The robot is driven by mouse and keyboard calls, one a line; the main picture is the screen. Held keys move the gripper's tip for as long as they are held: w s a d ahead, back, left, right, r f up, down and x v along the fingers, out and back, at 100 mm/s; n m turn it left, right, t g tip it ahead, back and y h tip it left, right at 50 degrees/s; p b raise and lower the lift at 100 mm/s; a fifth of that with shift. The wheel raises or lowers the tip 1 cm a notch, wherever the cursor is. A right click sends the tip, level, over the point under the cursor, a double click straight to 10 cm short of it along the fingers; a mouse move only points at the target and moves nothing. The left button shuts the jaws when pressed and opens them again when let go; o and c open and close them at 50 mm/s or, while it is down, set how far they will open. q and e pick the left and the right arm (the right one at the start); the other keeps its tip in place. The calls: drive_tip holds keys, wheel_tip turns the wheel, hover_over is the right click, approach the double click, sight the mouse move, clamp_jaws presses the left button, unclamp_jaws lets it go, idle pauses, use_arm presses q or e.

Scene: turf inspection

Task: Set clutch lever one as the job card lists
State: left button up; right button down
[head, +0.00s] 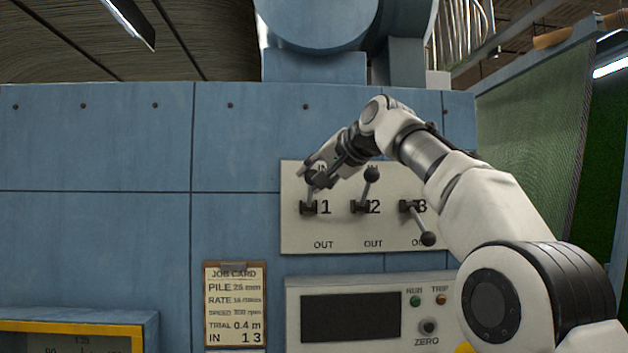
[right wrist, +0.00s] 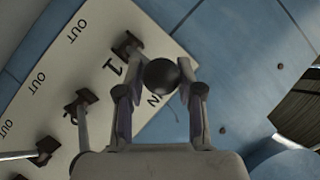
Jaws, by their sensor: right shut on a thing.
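A cream panel (head: 345,243) on the blue wall carries three clutch levers, with OUT printed below each. Clutch lever one (head: 308,208) points up toward its IN mark. My right gripper (head: 316,175) is at its upper end and partly covers it. In the right wrist view, the dark ball knob (right wrist: 162,74) of lever one sits between my fingers, which are shut on it. The job card (head: 235,305) below reads "IN 1 3" on its last line. My left gripper is out of view.
Lever two (head: 371,174) points up, close beside my right gripper. Lever three (head: 428,238) points down to the right, toward OUT. A control box (head: 350,317) with a dark screen, RUN and TRIP lamps and a ZERO button is below the panel.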

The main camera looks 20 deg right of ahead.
drive_tip(key=shift+r, duration=0.3)
